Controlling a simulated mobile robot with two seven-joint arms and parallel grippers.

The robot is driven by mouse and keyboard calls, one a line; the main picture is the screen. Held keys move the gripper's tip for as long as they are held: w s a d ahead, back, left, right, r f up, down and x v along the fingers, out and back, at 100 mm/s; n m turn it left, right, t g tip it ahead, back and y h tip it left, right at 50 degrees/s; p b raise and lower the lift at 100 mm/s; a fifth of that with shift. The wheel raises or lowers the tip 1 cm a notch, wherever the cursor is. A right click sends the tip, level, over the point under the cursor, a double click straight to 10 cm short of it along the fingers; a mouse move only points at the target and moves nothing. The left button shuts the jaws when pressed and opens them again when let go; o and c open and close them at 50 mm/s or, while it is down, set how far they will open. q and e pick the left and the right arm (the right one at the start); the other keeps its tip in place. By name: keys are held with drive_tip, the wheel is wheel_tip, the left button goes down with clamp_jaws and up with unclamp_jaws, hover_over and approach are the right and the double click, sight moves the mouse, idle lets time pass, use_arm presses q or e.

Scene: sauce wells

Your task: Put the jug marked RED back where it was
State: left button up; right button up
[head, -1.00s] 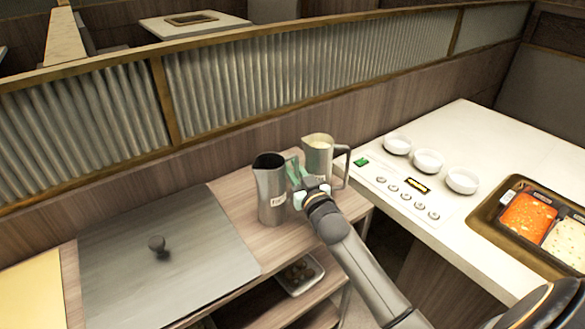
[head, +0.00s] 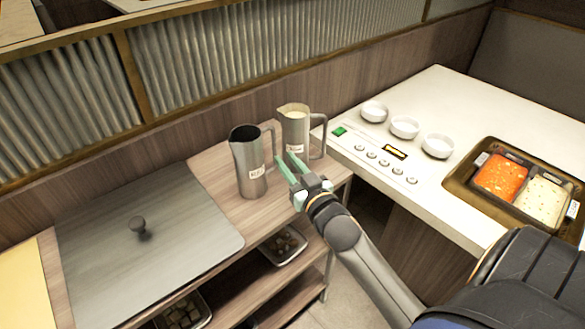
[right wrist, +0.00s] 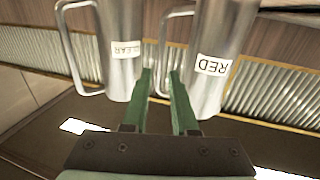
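The jug marked RED (head: 249,163) is a steel pitcher with a dark inside, standing upright on the wooden counter (head: 222,190). Its RED label shows upside down in the right wrist view (right wrist: 207,90). The pale-filled steel jug marked CLEAR (head: 294,132) stands upright just behind it to the right; it is also in the right wrist view (right wrist: 121,75). My right gripper (head: 286,162) has its green fingers apart, just in front of the RED jug's handle. In the right wrist view, the fingertips (right wrist: 161,75) lie either side of the handle's lower end. My left gripper is out of view.
A grey board with a knob (head: 140,228) lies left of the jugs. The white table (head: 450,100) at right carries a button panel, three white bowls (head: 404,127) and a tray of red and pale food (head: 462,184). A ribbed partition (head: 200,75) stands behind.

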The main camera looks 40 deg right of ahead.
drive_tip(key=shift+s+a, duration=0.15)
drive_tip(key=shift+s, duration=0.95)
drive_tip(key=shift+f, duration=0.1)
idle(0.3)
